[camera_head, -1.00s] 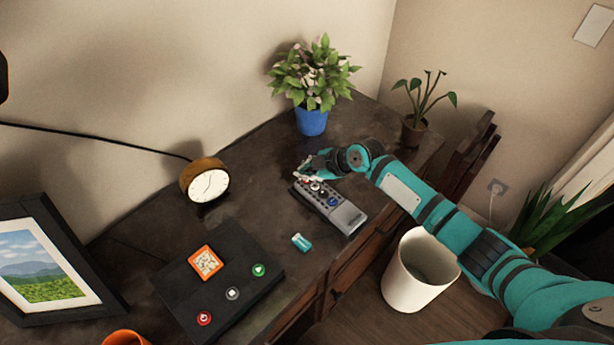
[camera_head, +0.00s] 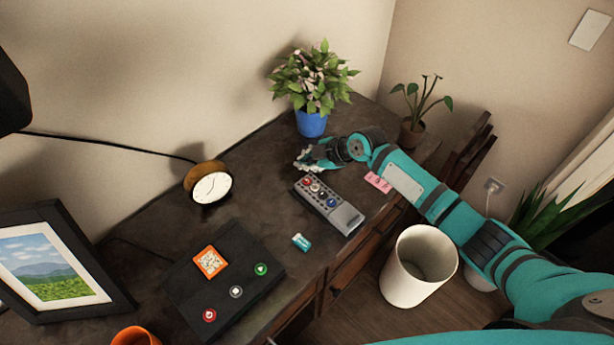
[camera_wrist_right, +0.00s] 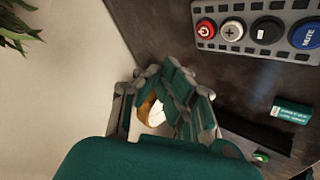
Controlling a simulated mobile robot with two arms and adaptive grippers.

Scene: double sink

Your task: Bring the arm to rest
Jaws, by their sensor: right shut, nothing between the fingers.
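My right arm, teal with dark bands, reaches in from the right in the head view. Its gripper (camera_head: 308,161) is above the desk, behind the remote and in front of the blue flower pot. In the right wrist view the fingers (camera_wrist_right: 172,100) are shut with nothing between them. The grey remote (camera_head: 328,204) with coloured buttons lies on the desk, apart from the gripper; it also shows at the top right of the wrist view (camera_wrist_right: 262,45). My left gripper is not in view.
The desk (camera_head: 262,203) also holds a clock (camera_head: 212,187), a flower pot (camera_head: 311,123), a black button box (camera_head: 232,300), a small teal block (camera_head: 301,242), a pink item (camera_head: 378,182) and a picture frame (camera_head: 110,290). A white bin (camera_head: 405,285) stands on the floor beside it.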

